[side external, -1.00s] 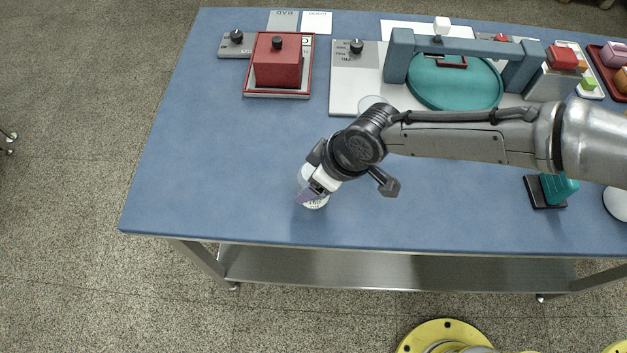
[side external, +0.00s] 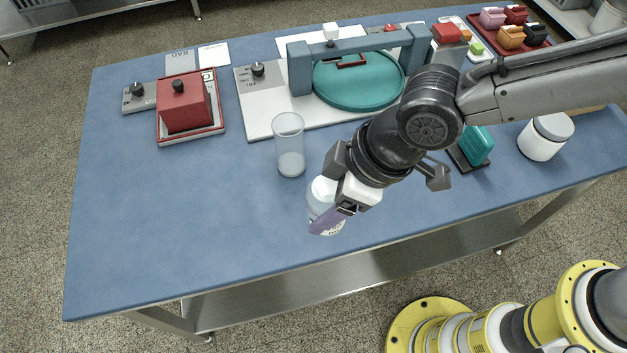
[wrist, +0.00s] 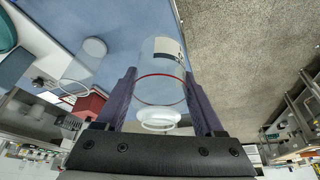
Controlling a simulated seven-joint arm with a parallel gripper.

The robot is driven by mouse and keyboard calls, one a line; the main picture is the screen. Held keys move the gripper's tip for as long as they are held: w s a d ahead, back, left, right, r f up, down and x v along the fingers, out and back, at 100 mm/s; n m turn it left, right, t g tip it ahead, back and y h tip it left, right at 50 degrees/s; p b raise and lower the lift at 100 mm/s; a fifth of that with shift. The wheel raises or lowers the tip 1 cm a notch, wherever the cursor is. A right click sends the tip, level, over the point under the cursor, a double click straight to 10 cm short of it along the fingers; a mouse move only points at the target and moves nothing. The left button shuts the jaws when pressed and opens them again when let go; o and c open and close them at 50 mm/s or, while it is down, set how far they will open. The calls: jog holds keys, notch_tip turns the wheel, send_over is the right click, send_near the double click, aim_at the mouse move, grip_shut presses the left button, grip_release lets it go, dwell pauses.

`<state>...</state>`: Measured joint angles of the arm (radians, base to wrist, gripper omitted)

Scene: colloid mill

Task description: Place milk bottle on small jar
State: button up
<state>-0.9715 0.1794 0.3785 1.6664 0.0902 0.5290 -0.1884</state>
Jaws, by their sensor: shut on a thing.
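The milk bottle (side external: 321,195), pale with a white cap and printed label, is near the table's front edge. My gripper (side external: 338,207) is shut on it, with one purple finger showing across its side. In the wrist view the bottle (wrist: 160,75) is see-through with a red line and white ring-like top (wrist: 158,118), between both fingers. I cannot tell whether its base touches the table. A white jar with a grey-white lid (side external: 541,141) stands at the right. A clear, open glass cylinder (side external: 290,145) stands behind and left of the bottle. Which one is the small jar is unclear.
Behind are a red block on a framed plate (side external: 188,108) and a teal round lid under a grey arch (side external: 352,82). A teal block on a dark base (side external: 474,148) stands between my arm and the white jar. The table's left front (side external: 170,230) is clear.

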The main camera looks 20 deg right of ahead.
jog(key=shift+s+d+r, duration=0.15)
jog(key=shift+d, duration=0.1)
jog(key=w+d+r+m+t+h, duration=0.15)
jog(key=d+m, duration=0.35)
jog(key=d, duration=0.9)
jog(key=w+d+r+m+t+h, duration=0.1)
jog(key=w+d+r+m+h, duration=0.15)
jog(key=d+m, duration=0.75)
jog(key=s+d+r+m+g+h, duration=0.1)
jog(key=s+d+r+m, duration=0.2)
jog(key=d, duration=1)
jog(key=s+d+r+m+h, duration=0.1)
jog(key=s+d+r, duration=0.25)
jog(key=d, duration=0.85)
jog(key=w+d+f, duration=0.1)
jog(key=w+f, duration=0.2)
jog(key=w, duration=0.1)
jog(key=w+d+f, duration=0.2)
jog(key=w+f, duration=0.1)
jog(key=w+d+f, duration=0.2)
jog(key=w+f, duration=0.2)
jog(key=shift+w, duration=0.35)
jog(key=shift+s+x, duration=0.15)
jog(key=shift+x, duration=0.8)
jog(key=shift+s+x, duration=0.15)
jog(key=shift+x, duration=0.8)
